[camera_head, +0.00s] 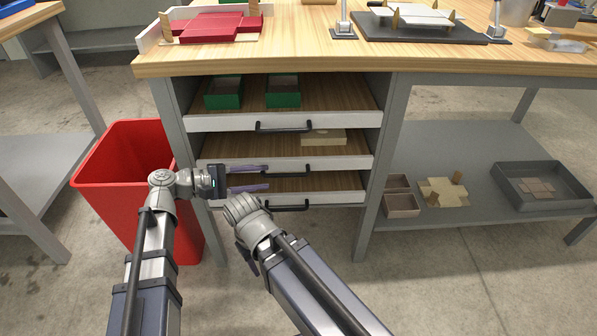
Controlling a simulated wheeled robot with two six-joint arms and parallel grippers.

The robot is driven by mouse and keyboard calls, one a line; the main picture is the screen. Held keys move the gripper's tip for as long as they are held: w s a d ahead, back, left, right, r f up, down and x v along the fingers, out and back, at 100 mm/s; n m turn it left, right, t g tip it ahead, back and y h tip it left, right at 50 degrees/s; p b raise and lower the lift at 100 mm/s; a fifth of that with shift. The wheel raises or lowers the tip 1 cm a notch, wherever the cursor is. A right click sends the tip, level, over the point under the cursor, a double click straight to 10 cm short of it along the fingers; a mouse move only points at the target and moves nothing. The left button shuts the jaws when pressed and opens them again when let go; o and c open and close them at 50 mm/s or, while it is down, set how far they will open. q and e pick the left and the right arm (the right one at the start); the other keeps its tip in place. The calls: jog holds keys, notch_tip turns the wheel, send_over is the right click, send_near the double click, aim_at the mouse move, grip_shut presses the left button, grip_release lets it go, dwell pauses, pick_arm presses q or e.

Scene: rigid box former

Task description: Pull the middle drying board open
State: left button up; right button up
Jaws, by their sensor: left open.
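The middle drying board (345,165) has a pale front and a dark bar handle (293,171); a beige box part lies on it. Its front sits between the cabinet's side posts, much like the boards above and below. My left gripper (266,178) is open, with two purple fingers pointing right, one above the other. The upper finger overlaps the left end of the middle handle in the picture; I cannot tell whether they touch. Nothing shows between the fingers. My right gripper (246,261) is mostly hidden behind its own wrist, low in front of the cabinet.
The top board (345,121) holds two green boxes (283,91). The bottom board (340,197) looks empty. A red bin (125,160) stands close left of the cabinet. A grey shelf (440,150) with trays is at right. The floor in front is clear.

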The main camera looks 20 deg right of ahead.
aim_at(281, 176)
pick_arm(q)
jog(key=shift+b+x, duration=0.85)
jog(key=shift+x, duration=3.1)
grip_shut()
